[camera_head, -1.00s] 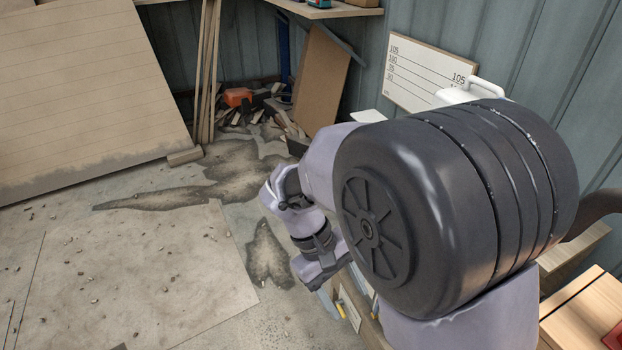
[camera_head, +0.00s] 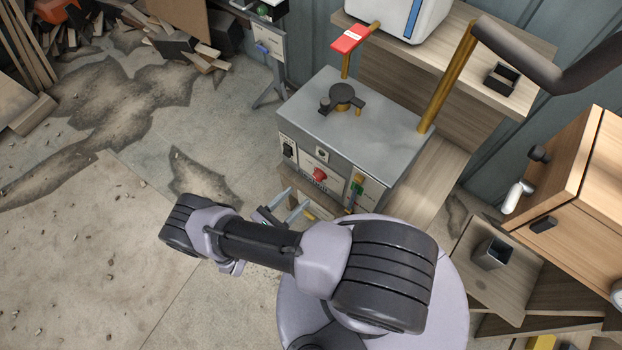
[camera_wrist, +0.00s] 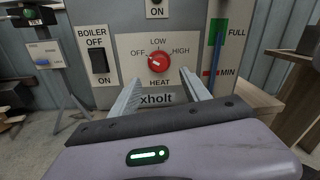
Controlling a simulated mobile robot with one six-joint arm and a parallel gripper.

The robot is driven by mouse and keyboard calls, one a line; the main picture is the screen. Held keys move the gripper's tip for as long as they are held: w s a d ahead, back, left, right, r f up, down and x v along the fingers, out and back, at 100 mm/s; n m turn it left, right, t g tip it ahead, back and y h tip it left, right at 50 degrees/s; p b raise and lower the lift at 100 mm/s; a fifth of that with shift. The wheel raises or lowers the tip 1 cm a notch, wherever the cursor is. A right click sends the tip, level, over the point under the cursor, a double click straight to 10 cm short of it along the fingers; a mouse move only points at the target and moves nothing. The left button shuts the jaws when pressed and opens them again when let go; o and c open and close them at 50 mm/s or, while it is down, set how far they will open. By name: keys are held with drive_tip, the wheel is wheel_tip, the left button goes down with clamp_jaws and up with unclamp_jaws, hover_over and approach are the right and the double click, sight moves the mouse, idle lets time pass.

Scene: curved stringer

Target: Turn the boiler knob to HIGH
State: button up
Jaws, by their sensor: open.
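The boiler (camera_head: 350,115) is a grey box at upper centre in the head view. Its front panel faces my gripper. The red round knob (camera_wrist: 159,62) sits on a white plate marked OFF, LOW, HIGH and HEAT in the wrist view. Its pale mark appears to point left, towards OFF. The knob also shows small in the head view (camera_head: 319,174). My gripper (camera_wrist: 162,80) is open and empty, its two pale fingers apart, reaching towards the panel below and either side of the knob. It shows in the head view (camera_head: 297,204) in front of the boiler. Contact cannot be told.
A black rocker switch (camera_wrist: 99,60) marked BOILER OFF/ON is left of the knob. A FULL/MIN gauge (camera_wrist: 214,48) with a green part is on the right. A small stand (camera_head: 265,50) is behind left. A wooden cabinet (camera_head: 575,190) stands right. Floor at left is open.

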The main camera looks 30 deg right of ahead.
sight(316, 179)
drive_tip(key=b+x, duration=0.1)
drive_tip(key=x, duration=0.7)
drive_tip(key=shift+w+d, duration=0.15)
drive_tip(key=shift+d, duration=0.1)
clamp_jaws()
